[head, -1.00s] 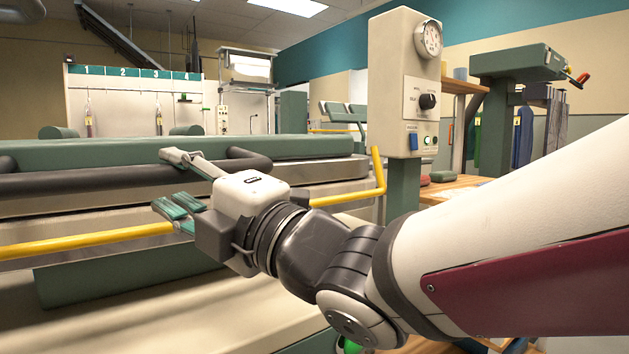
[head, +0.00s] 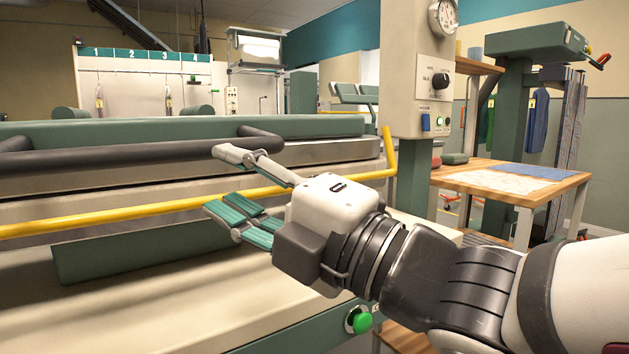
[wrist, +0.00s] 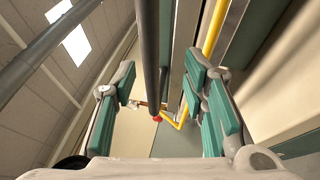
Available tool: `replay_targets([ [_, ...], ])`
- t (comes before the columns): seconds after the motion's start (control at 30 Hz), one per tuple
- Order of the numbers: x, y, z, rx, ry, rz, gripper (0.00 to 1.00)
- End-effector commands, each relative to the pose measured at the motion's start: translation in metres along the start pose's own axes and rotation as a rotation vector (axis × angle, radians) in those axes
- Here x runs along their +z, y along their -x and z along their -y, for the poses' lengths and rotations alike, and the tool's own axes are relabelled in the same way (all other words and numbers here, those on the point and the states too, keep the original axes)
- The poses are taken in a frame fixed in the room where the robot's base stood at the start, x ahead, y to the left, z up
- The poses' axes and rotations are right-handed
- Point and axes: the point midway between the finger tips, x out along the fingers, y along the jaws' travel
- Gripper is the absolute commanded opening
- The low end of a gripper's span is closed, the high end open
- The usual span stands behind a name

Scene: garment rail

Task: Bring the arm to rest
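My gripper (head: 222,182) is in front of the press, at the left-centre of the head view, pointing left. Its fingers with green pads are spread apart and nothing is between them. In the wrist view my gripper (wrist: 165,105) also shows open, with the dark handle bar and the yellow bar seen beyond and between the fingers. In the head view the fingers overlap the yellow bar (head: 110,218); I cannot tell whether they touch it.
The press has a dark handle bar (head: 130,156), a green top (head: 60,134) and a green button (head: 360,322). A control post (head: 415,70) stands right of it. A numbered rail (head: 135,56) is at the back.

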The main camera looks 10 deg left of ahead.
Motion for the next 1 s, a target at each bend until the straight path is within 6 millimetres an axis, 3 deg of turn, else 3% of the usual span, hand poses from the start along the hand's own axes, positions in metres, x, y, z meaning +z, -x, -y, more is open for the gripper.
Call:
replay_targets([
  [0.37, 0.006, 0.001, 0.002, -0.015, -0.012, 0.025, 0.4],
  [0.47, 0.028, 0.009, 0.01, -0.068, -0.056, 0.111, 0.4],
  [0.57, 0.064, 0.027, 0.025, -0.156, -0.148, 0.272, 0.4],
  [0.7, 0.116, 0.075, 0.053, -0.28, -0.335, 0.557, 0.4],
  [0.8, 0.141, 0.119, 0.072, -0.348, -0.487, 0.765, 0.4],
  [0.9, 0.153, 0.167, 0.091, -0.401, -0.649, 0.972, 0.4],
  [1.0, 0.153, 0.217, 0.108, -0.441, -0.819, 1.176, 0.4],
])
